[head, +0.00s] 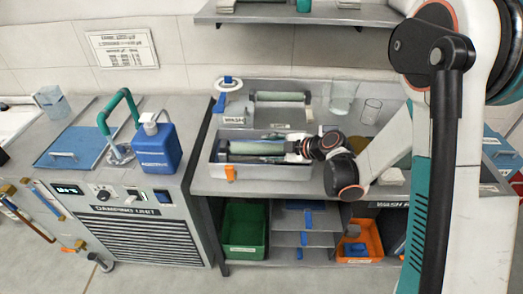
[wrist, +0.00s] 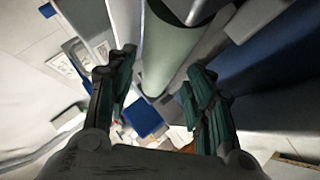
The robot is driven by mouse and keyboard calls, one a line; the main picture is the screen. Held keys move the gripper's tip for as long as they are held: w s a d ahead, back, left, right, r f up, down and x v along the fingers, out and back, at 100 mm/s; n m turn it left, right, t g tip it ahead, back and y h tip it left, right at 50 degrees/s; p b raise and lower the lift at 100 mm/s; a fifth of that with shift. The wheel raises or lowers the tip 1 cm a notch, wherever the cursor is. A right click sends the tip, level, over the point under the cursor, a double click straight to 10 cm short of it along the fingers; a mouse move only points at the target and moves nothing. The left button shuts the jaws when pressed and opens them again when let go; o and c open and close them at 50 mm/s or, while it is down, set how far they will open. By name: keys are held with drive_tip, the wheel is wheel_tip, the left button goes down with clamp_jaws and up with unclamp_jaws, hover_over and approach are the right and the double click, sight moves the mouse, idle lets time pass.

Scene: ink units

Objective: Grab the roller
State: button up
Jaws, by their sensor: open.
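A pale green roller (head: 258,147) lies lengthwise in a grey tray (head: 222,158) on the bench in the head view. In the wrist view the roller (wrist: 175,45) runs from the top toward the middle, beyond and between my fingertips. My gripper (wrist: 160,66) is open, with dark green finger pads either side of the roller's line; I see no clear contact. In the head view my gripper (head: 296,149) is at the right end of the tray, over or beside the roller's right end, which is partly hidden. A second pale roller (head: 279,97) sits on a rack behind.
Clear beakers (head: 343,97) stand behind my wrist. An orange clip (head: 230,173) is on the tray's front left. A blue jug (head: 156,147) stands on the damping unit at left. A shelf (head: 300,14) is above. Green (head: 246,229) and orange (head: 367,237) bins sit below.

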sight(268, 148)
drive_tip(key=x, duration=0.3)
drive_tip(key=shift+w+a+f+b, duration=0.15)
drive_tip(key=shift+a+f+b, duration=0.05)
drive_tip(key=shift+b, duration=0.15)
drive_tip(key=c, duration=1.1)
drive_tip(key=shift+r, duration=0.1)
